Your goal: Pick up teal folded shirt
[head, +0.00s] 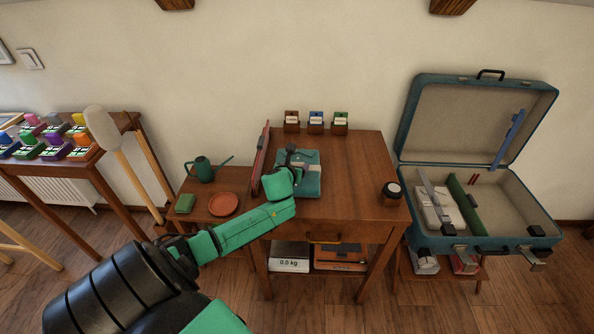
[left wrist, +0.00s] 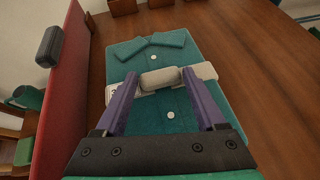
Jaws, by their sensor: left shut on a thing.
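The teal folded shirt (head: 311,186) is on the wooden desk in the head view, with a pale band across its middle. In the left wrist view the shirt (left wrist: 185,121) shows its collar, white buttons and a beige roll-like piece (left wrist: 160,78) on the band. My left gripper (head: 295,158) is over the shirt, its purple fingers (left wrist: 160,82) on either side of the beige piece, shut on it. I cannot tell whether the shirt is clear of the desk top. My right gripper is out of view.
A red upright panel (head: 260,157) stands close at the shirt's left. Several small card boxes (head: 316,122) line the back. An open teal suitcase (head: 405,175) stands at the right.

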